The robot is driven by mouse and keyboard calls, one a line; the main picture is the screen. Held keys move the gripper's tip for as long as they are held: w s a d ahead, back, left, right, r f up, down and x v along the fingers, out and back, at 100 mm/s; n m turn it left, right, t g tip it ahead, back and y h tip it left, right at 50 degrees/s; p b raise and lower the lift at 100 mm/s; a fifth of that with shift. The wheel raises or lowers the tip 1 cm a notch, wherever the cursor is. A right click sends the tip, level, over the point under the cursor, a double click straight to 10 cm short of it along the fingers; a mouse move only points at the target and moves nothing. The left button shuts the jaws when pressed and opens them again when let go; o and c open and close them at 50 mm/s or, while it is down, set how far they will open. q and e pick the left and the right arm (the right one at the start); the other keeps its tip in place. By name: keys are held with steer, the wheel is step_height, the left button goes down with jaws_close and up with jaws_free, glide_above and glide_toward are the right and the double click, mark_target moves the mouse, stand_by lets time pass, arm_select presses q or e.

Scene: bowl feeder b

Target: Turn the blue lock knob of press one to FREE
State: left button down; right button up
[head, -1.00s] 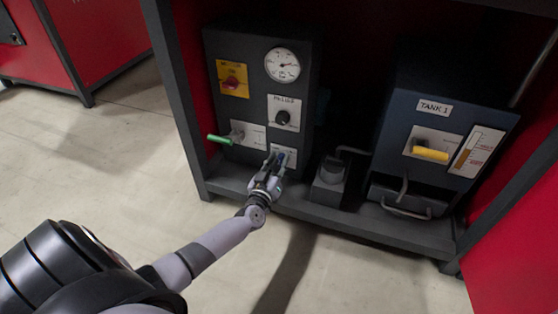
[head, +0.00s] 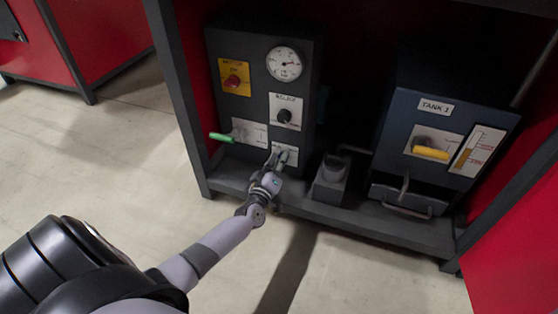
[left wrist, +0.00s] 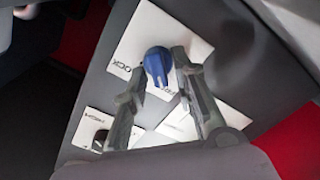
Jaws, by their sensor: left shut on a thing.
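The blue lock knob (left wrist: 157,66) sits on a white label plate (left wrist: 133,42) with partly readable dark lettering in the left wrist view. My left gripper (left wrist: 159,70) has one finger on each side of the knob and is shut on it. In the head view my left gripper (head: 280,157) reaches the lowest white plate (head: 291,153) on the dark control box (head: 257,110), and its fingers cover the knob there. I cannot read which marking the knob points to. My right gripper is in neither view.
Above the gripper are a green-handled lever (head: 222,137), a black selector knob (head: 284,116), a red knob (head: 232,81) and a round gauge (head: 284,63). Right of it stand a small dark block (head: 331,178) and the TANK 1 unit (head: 399,119) with a yellow handle (head: 431,152).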

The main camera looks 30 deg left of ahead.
arm_select(q)
steer(key=shift+f, duration=0.1)
steer(key=c, duration=1.6)
jaws_free()
steer(key=shift+c, duration=0.2)
steer(key=v, duration=1.2)
